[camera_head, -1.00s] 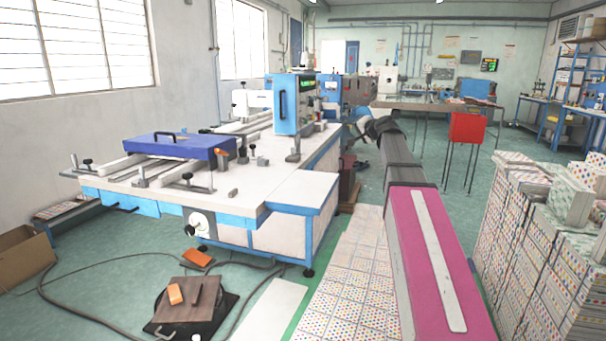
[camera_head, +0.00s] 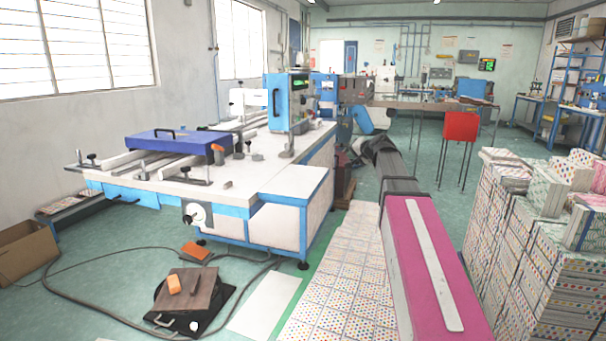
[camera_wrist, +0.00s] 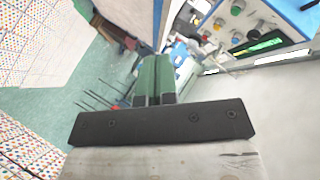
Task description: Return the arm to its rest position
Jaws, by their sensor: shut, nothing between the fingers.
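My arm (camera_head: 425,245), pink and grey, reaches from the bottom right of the head view toward the middle and ends in a dark joint. I cannot make out my gripper beyond that joint in the head view. In the wrist view my gripper (camera_wrist: 153,70) shows two green fingers close together on a dark bar. They are shut and hold nothing. The fingers appear in free air, with the floor and machines seen behind them.
Stacked patterned books (camera_head: 535,250) rise on the right. A red box stand (camera_head: 460,126) is farther back.

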